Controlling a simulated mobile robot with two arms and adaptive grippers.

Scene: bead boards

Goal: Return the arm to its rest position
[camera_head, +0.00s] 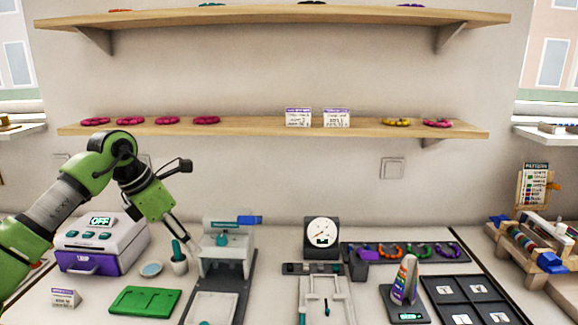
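My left arm (58,203) is green and comes in from the left, bent at a raised elbow. My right arm and gripper are not in view.
A white machine with a purple drawer (84,263) and a green board (146,301) are near the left arm. A dial gauge (322,232), a bead tray (440,252) and a wooden rack (530,250) stand right. A shelf (260,127) is above. Air at centre is free.

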